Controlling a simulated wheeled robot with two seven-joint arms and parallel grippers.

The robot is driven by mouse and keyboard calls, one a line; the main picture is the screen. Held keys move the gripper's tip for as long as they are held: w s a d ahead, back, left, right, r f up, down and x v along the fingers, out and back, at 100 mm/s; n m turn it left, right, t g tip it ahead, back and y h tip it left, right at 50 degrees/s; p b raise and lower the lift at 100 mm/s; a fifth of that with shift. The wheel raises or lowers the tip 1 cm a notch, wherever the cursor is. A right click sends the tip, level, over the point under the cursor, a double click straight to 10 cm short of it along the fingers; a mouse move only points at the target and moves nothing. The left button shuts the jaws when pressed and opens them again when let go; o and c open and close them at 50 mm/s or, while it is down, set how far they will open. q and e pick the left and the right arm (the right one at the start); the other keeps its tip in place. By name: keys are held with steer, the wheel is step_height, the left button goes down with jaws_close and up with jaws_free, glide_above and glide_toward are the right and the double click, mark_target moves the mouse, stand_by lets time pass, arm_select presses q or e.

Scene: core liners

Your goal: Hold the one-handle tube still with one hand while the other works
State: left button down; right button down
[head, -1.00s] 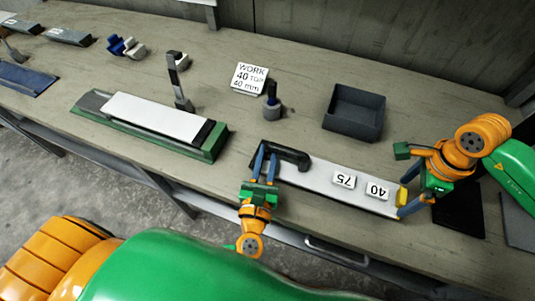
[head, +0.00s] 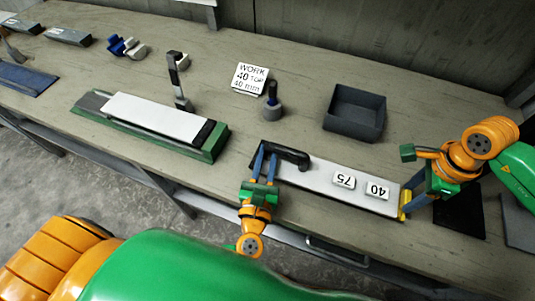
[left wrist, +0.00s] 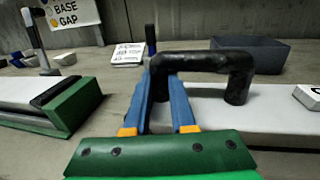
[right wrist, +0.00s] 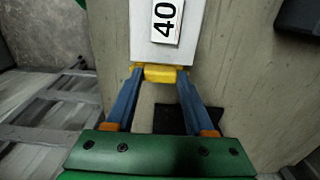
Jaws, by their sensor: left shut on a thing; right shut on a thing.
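The one-handle tube (head: 318,182) is a long pale bar lying on the bench at centre right, with a black handle (head: 287,154) at its left end and labels "75" and "40" on top. My left gripper (head: 265,152) is shut on the handle; the handle also shows between the fingers in the left wrist view (left wrist: 205,60). My right gripper (head: 407,203) is shut on a yellow end cap (right wrist: 160,74) at the tube's right end. In the right wrist view the cap sits right at the tube's end; I cannot tell whether they still touch.
A green-based cradle (head: 214,147) with another pale tube lies to the left. A dark open bin (head: 354,113), a small grey post (head: 272,106) and a sign (head: 250,78) stand behind the tube. A dark mat (head: 461,216) lies at the right.

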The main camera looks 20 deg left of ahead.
steer(key=shift+s+d, duration=0.1)
steer(key=shift+d, duration=1.85)
steer(key=shift+r, duration=0.15)
stand_by(0.3)
steer(key=shift+r, duration=2.9)
arm_select(q)
steer(key=c, duration=0.7)
jaws_free()
steer(key=s, duration=0.4)
steer(key=s+d, duration=0.1)
steer(key=s, duration=0.6)
steer(key=shift+s+d, duration=0.4)
